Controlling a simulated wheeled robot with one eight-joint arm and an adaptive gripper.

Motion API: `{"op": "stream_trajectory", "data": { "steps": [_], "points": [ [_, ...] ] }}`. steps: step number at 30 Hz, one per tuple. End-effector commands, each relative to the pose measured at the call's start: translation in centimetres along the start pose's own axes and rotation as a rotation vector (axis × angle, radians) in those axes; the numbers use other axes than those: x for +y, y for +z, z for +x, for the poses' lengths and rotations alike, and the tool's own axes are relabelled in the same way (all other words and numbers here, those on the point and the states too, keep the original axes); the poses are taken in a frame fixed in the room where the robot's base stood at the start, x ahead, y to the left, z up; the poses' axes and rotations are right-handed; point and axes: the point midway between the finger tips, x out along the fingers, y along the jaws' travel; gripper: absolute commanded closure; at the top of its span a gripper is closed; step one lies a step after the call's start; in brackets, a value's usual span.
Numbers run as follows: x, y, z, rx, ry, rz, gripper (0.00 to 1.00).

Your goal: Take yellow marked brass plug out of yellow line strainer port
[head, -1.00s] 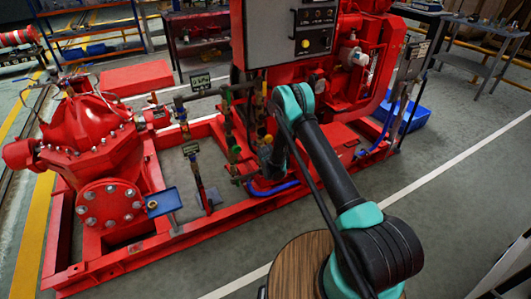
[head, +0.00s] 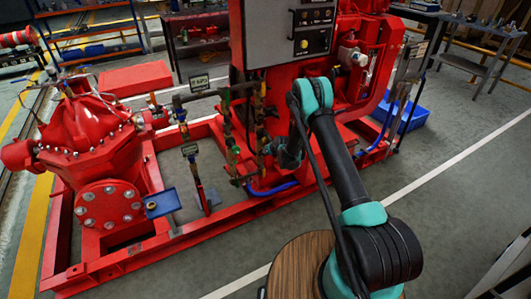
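Two upright valve lines stand on the red skid in front of the engine. The left line (head: 229,128) carries green and yellowish fittings. The right line (head: 258,112) has yellowish fittings and runs down beside my gripper. My gripper (head: 268,150) is at the end of my black and teal arm, close against the lower part of the right line. It is small, dark and partly merged with the pipework, so its fingers cannot be made out. I cannot pick out the brass plug or the strainer port; they are too small or hidden.
A blue tray (head: 162,203) stands at the skid's front left, beside the red pump (head: 92,140). A grey control panel (head: 285,35) hangs above the lines. A blue hose (head: 270,190) runs low behind. A blue bin (head: 412,115) is at right. The front floor is clear.

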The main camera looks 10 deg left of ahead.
Motion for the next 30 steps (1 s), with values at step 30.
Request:
{"op": "stream_trajectory", "data": {
  "steps": [30],
  "points": [
    [-0.74,-0.14,0.13,-0.001,0.37,0.369,0.56]
  ]
}}
